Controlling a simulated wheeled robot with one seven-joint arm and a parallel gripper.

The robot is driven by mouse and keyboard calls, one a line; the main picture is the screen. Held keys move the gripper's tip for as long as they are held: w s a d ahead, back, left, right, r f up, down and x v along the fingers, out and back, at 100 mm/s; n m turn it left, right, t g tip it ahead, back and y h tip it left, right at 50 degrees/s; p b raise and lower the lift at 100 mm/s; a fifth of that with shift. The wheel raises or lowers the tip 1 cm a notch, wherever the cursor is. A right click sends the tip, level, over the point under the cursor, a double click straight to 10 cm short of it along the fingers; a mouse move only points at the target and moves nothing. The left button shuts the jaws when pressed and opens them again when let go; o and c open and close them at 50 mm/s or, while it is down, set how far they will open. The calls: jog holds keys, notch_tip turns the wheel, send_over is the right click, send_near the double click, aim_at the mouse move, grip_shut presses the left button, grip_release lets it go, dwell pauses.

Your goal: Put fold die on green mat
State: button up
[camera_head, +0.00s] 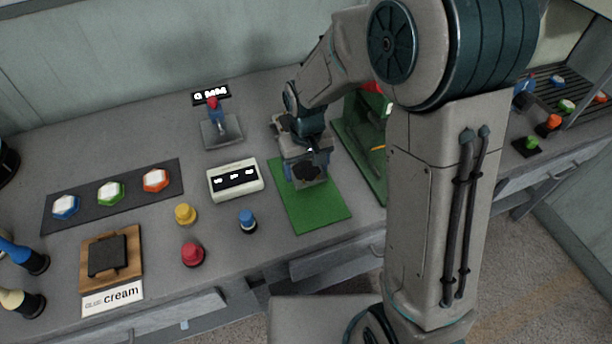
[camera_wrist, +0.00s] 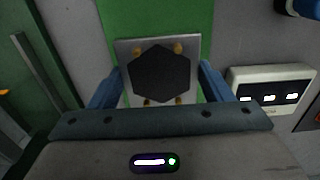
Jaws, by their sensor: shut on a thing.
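A grey square die (camera_head: 307,172) with a dark hexagonal face sits between the fingers of my gripper (camera_head: 304,160). I take it to be the fold die, as no label on it is readable. In the wrist view the die (camera_wrist: 185,48) shows its dark hexagon and several brass-coloured spots, with one blue finger of my gripper (camera_wrist: 158,85) on each side. The green mat (camera_head: 322,212) lies under the die, and it also shows in the wrist view (camera_wrist: 150,15). I cannot tell whether the die touches the mat. My gripper partly hides the mat's far part.
A white display box (camera_head: 236,192) stands close left of the mat. Blue (camera_head: 248,221), yellow (camera_head: 185,214) and red (camera_head: 193,254) knobs stand nearby. A larger green-based machine (camera_head: 352,140) stands close right. A brown board (camera_head: 130,245) lies at front left. The mat's near part is clear.

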aim_at(306, 170)
jog(key=shift+f, duration=1.9)
jog(key=shift+f, duration=0.2)
jog(key=o, duration=1.1)
jog(key=shift+r, duration=0.1)
